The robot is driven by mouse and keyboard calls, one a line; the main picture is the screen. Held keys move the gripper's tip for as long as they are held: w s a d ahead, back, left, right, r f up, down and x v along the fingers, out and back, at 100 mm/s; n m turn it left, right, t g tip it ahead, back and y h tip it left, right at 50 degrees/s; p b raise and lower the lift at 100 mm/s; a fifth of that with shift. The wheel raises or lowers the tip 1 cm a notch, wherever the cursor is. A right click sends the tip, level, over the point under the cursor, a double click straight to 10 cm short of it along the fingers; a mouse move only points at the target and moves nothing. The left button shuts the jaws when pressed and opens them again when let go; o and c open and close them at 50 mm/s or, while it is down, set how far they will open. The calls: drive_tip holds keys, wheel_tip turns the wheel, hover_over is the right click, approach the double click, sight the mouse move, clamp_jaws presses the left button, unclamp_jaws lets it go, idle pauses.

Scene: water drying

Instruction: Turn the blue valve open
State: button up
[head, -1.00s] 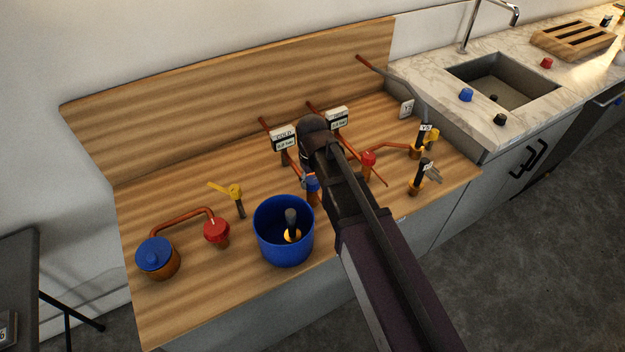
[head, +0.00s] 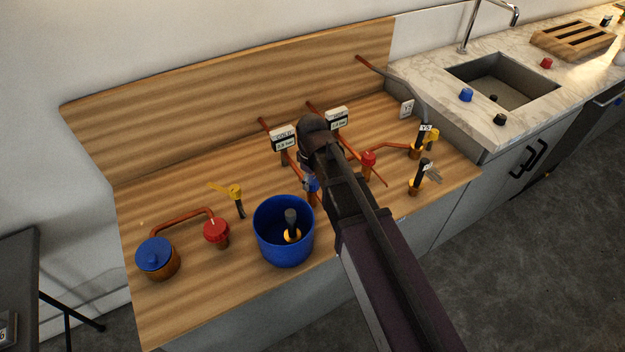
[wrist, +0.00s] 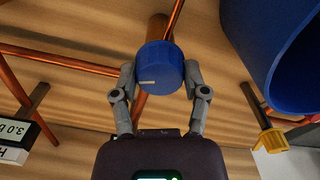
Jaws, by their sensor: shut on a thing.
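The blue valve (head: 312,184) is a round knob on a copper pipe in the middle of the wooden counter, partly hidden by my arm in the head view. In the wrist view the blue knob (wrist: 160,68) sits between my two fingers, with a short white mark on its face pointing left. My gripper (wrist: 160,80) is shut on the knob, one finger pressed to each side. In the head view the fingers are mostly hidden behind my arm.
A blue bucket (head: 270,246) stands just left of the valve. A red valve (head: 368,160) is to its right, another red valve (head: 216,231) farther left. Gauge signs (head: 284,139) stand behind, and copper pipes run close around the gripper.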

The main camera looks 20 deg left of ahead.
drive_tip(key=n, duration=1.3)
drive_tip(key=shift+n, duration=0.4)
drive_tip(key=shift+s, duration=0.1)
drive_tip(key=o, duration=1.1)
drive_tip(key=shift+o, duration=0.2)
drive_tip(key=shift+m, duration=0.4)
